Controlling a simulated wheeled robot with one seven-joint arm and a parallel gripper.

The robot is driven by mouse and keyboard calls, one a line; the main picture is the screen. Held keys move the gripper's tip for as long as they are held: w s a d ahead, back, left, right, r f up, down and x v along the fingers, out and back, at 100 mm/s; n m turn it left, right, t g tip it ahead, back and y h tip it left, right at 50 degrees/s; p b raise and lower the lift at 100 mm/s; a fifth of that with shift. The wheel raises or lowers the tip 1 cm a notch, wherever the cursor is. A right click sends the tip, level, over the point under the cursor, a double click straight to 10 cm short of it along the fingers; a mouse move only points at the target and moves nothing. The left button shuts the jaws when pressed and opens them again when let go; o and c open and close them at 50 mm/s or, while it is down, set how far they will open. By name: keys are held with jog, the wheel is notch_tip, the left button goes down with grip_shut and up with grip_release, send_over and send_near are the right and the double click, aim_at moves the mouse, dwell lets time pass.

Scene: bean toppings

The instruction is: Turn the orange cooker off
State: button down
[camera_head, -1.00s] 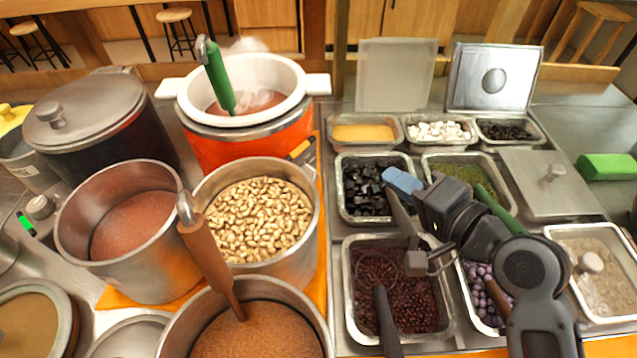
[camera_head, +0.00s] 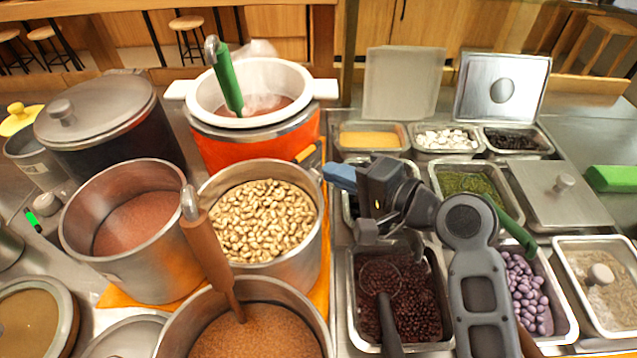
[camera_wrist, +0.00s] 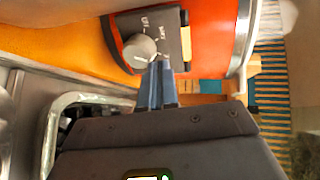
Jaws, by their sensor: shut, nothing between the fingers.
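The orange cooker (camera_head: 258,150) stands at the back left of the counter, with a white inner pot and a green-handled ladle in it. In the wrist view its orange wall (camera_wrist: 215,40) carries a dark panel with a round, pale grey knob (camera_wrist: 140,52). Small white marks beside the knob are too small to read. My gripper (camera_head: 330,173) is shut and empty, with its blue fingers pointing left toward the cooker's front right side. In the wrist view the fingertips (camera_wrist: 161,66) are at the knob's lower right edge; I cannot tell whether they touch. The head view hides the knob.
A metal pot of beans (camera_head: 265,222) stands in front of the cooker, close to my fingers. Topping trays, including the dark red bean tray (camera_head: 447,300), lie below my arm. A brown-handled ladle (camera_head: 207,245) rises from the front pot.

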aim_at(321, 180)
jog(key=shift+w+a, duration=0.45)
jog(key=shift+a, duration=0.05)
jog(key=shift+s+f, duration=0.1)
jog(key=shift+f, duration=0.05)
dwell(0.3)
jog(key=shift+s+a+r+p, duration=0.2)
jog(key=shift+s+a+p, duration=0.4)
jog(key=shift+p, duration=0.55)
jog(key=shift+s+a+f+p, duration=0.25)
jog(key=shift+s+a+p, duration=0.05)
jog(key=shift+s, duration=0.15)
jog(key=shift+r, duration=0.15)
jog(key=shift+r+p, duration=0.25)
jog(key=shift+p, duration=0.25)
jog(key=s+d, duration=0.4)
jog(key=shift+d+p, duration=0.25)
jog(key=shift+p, duration=0.1)
